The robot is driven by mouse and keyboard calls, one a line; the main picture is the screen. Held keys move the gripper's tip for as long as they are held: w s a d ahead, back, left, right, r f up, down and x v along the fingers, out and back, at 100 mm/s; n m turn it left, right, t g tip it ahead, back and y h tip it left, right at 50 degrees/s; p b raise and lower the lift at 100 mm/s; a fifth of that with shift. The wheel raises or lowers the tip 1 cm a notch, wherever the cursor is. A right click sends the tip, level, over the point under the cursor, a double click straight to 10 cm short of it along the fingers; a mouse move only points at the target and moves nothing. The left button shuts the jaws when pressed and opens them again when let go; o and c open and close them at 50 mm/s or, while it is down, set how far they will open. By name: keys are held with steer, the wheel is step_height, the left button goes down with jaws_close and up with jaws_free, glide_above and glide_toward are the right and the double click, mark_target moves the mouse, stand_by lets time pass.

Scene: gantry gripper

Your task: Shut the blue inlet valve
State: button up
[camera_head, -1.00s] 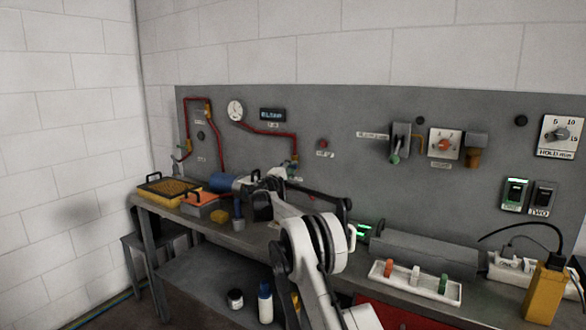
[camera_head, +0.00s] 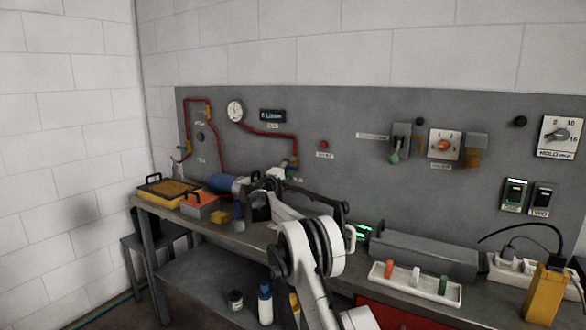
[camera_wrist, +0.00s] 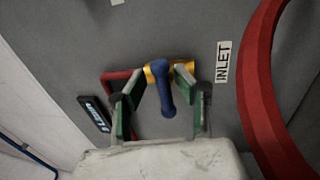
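The blue inlet valve handle (camera_wrist: 162,88) shows in the wrist view, on a yellow valve body (camera_wrist: 152,72) against the grey panel. An "INLET" label (camera_wrist: 222,62) is right of it. My gripper (camera_wrist: 161,80) is open, with one green-padded finger on each side of the handle. Gaps show between the handle and both fingers, and I cannot tell whether either touches it. In the head view my gripper (camera_head: 291,164) is at the panel by the lower end of a red pipe (camera_head: 265,132); the blue handle is not distinguishable there.
A thick red pipe (camera_wrist: 262,100) curves close to the right of my gripper in the wrist view. A lit display (camera_head: 272,115) and a round gauge (camera_head: 235,111) are above the pipe. A blue cylinder (camera_head: 222,182) and orange box (camera_head: 200,204) stand on the bench.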

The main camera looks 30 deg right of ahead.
steer(key=shift+w+a+f, duration=0.25)
steer(key=shift+a, duration=0.15)
steer(key=shift+s+d+r, duration=0.1)
steer(key=shift+s+d, duration=0.1)
steer(key=shift+d, duration=0.05)
steer(key=v, duration=1.2)
